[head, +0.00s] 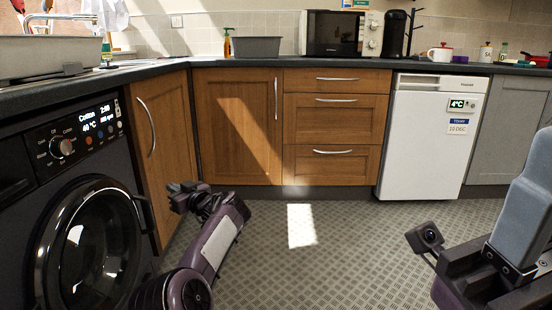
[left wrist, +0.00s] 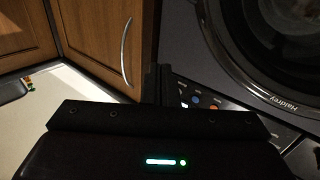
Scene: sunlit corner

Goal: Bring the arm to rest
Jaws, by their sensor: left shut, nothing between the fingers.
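My left gripper (head: 182,196) is at the end of my purple and black left arm in the head view. It is shut and empty, in the air in front of the wooden corner cupboard and right of the washing machine (head: 62,165). In the left wrist view its dark fingers (left wrist: 157,84) show close together, with the cupboard door on the left and the machine on the right. My right arm (head: 490,270) is at the lower right of the head view, beside an upright grey-blue block shape cut off by the edge. Its fingers cannot be made out.
Wooden cupboards and drawers (head: 336,123) and a white appliance (head: 428,135) line the back wall. The worktop above holds a grey basin (head: 256,47), a microwave (head: 336,33) and a coffee machine (head: 393,33). The patterned floor (head: 330,265) between my arms is clear.

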